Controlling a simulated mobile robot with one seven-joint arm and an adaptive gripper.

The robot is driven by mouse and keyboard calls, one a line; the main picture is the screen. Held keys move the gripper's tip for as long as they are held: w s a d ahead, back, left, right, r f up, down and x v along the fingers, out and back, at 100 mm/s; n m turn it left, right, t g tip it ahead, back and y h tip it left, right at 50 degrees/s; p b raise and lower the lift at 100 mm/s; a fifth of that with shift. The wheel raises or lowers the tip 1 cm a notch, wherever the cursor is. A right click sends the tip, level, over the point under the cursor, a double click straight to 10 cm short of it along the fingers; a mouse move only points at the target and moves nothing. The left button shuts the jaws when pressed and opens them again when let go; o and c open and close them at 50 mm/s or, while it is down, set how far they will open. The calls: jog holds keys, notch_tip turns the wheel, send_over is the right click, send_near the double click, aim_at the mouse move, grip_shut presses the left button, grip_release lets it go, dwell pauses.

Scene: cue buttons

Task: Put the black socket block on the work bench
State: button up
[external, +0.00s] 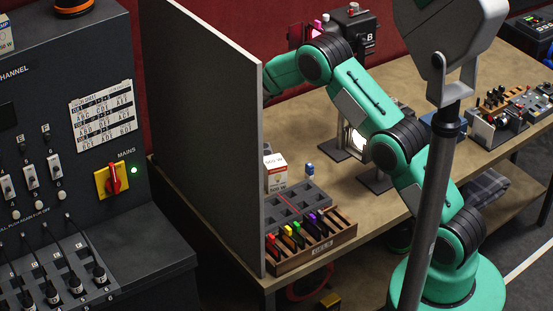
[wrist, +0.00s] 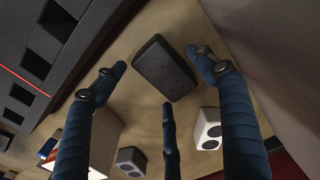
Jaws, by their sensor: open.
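In the wrist view a plain black block (wrist: 165,68) lies on the tan bench top (wrist: 135,25), just beyond my fingertips. A smaller dark block with two round holes (wrist: 130,160) sits lower in that view, and a white block with two dark holes (wrist: 208,130) stands to its right. I cannot tell for sure which dark block is the socket block. My gripper (wrist: 160,75) is open and empty, its three blue-sleeved fingers spread around the plain black block without visibly gripping it. In the external view my gripper is hidden behind the grey partition.
The grey partition (external: 205,130) stands at the bench's left end. A grey tray (external: 292,205), a wooden rack with coloured pieces (external: 325,240) and a white carton (external: 275,175) sit beside it. A lit lamp (external: 357,140) stands behind. Bare bench (external: 345,195) shows right of the rack.

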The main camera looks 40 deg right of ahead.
notch_tip(320, 180, up, 11)
jog(key=shift+f, duration=0.2)
dwell(0.3)
dwell(0.7)
jog(key=s+d+r+t, duration=0.1)
jog(key=s+d+r, duration=0.2)
jog(key=s+r, duration=0.5)
jog(key=s+d+r+t, duration=0.1)
jog(key=s+d+r, duration=0.3)
jog(key=r, duration=0.7)
jog(key=s+d+r+t, duration=0.1)
jog(key=s+d+r, duration=0.2)
jog(key=s+r, duration=0.5)
jog(key=s+d+r, duration=0.4)
jog(key=s+r, duration=0.5)
jog(key=s, duration=0.2)
jog(key=s+d+t, duration=0.2)
jog(key=s+d, duration=0.1)
jog(key=s, duration=1.5)
jog(key=shift+s+d+f+t, duration=0.15)
jog(key=shift+d+t, duration=0.05)
jog(key=shift+t, duration=0.1)
